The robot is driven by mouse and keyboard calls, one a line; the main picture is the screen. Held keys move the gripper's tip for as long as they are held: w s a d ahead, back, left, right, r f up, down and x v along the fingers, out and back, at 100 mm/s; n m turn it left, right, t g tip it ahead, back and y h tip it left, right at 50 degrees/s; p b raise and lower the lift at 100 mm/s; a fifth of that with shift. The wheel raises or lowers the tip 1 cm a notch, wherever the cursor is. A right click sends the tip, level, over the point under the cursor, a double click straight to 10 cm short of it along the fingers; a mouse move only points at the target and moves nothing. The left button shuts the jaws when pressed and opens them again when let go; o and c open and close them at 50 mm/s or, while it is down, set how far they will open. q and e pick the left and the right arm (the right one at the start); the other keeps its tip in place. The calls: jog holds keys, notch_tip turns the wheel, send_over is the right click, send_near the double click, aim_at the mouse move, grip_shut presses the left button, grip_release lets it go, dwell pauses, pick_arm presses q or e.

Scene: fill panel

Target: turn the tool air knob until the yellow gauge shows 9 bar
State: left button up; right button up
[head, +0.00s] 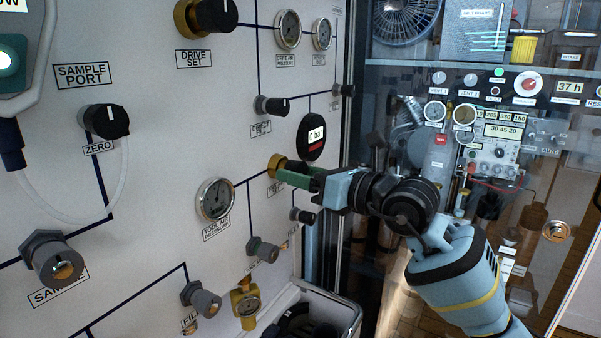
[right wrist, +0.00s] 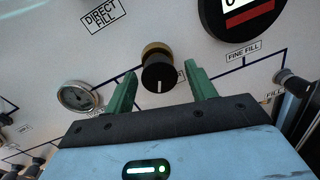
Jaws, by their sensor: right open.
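A knob with a black cap and brass collar shows in the right wrist view (right wrist: 158,72), its white pointer line facing down the picture. In the head view its brass part (head: 276,165) shows beside my gripper; its label is mostly hidden. My right gripper (head: 290,178) is open, its green fingers on either side of the knob; whether they touch it I cannot tell. A round gauge labelled tool air pressure (head: 215,199) is left of the knob. My left gripper is not in view.
A black round display (head: 311,137) reading 0 bar is just above the right gripper. Other knobs, including the direct fill knob (head: 271,106) and zero knob (head: 106,121), stick out from the panel. An open bin (head: 343,303) stands below.

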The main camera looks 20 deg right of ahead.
jog(key=shift+w+a, duration=0.2)
jog(key=shift+w, duration=0.05)
